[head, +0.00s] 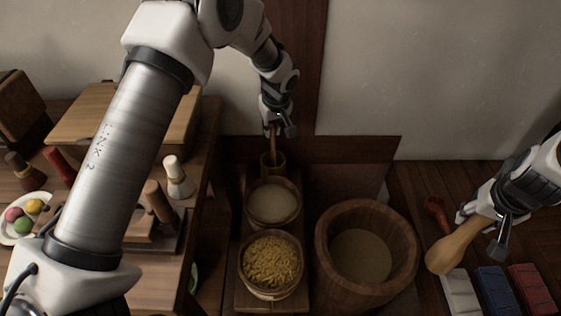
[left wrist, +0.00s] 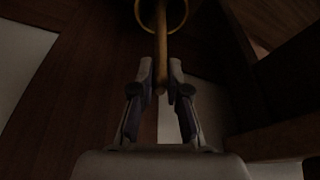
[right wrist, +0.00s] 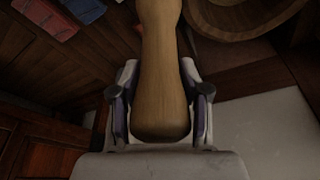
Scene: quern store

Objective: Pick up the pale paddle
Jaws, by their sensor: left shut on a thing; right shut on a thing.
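The pale paddle (head: 273,145) shows as a thin light-wood handle standing upright in a small wooden cup (head: 267,168) by the back wall. Its lower end is hidden in the cup. My left gripper (head: 279,129) is shut on the handle, above the cup. In the left wrist view the handle (left wrist: 161,45) runs between the fingers and toward the round cup rim (left wrist: 142,15). My right gripper (head: 482,230) is shut on a thick, smooth wooden pestle (head: 452,253), held tilted at the right; the pestle also fills the middle of the right wrist view (right wrist: 161,80).
A bowl of pale meal (head: 273,203) and a bowl of yellow grain (head: 270,262) stand before the cup. A large wooden mortar (head: 328,255) is to their right. A red ladle (head: 436,212) and white, blue (head: 494,285) and red blocks lie at the right. A cluttered table stands left.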

